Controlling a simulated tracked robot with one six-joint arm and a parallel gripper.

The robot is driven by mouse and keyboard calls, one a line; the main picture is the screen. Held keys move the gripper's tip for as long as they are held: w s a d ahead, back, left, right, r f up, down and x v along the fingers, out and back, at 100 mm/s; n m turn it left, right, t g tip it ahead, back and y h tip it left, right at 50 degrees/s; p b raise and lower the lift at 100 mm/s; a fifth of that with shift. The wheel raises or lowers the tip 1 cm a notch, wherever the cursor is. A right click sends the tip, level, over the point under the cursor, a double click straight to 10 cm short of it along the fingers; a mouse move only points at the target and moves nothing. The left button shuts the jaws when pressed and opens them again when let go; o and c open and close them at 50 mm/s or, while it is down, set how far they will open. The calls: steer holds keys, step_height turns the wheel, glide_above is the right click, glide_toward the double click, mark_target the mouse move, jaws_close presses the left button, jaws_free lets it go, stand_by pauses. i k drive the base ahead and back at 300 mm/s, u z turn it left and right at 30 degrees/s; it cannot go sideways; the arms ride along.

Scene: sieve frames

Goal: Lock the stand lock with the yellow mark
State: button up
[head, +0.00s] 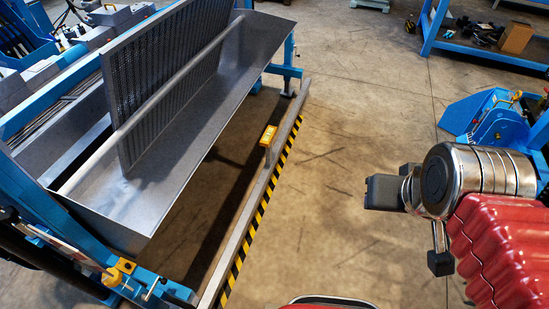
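A yellow fitting (119,271) sits on the blue stand foot at the lower left, with a small metal lever or pin beside it. A yellow block (269,135) stands on a short post on the grey floor rail. My arm, with a red ribbed sleeve and a shiny metal joint, comes in from the right. My gripper (384,192) is dark and apart from all of these; its finger opening cannot be made out.
A grey metal trough (215,105) with an upright perforated sieve panel (170,75) fills the left. The grey rail (245,215) with black-yellow striping runs along the floor. Blue machinery (495,120) stands at right. The concrete floor between is clear.

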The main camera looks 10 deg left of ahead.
mark_target(164, 280)
steer(key=k, duration=0.8)
steer(key=u, duration=0.8)
steer(key=i, duration=1)
steer(key=u, duration=1)
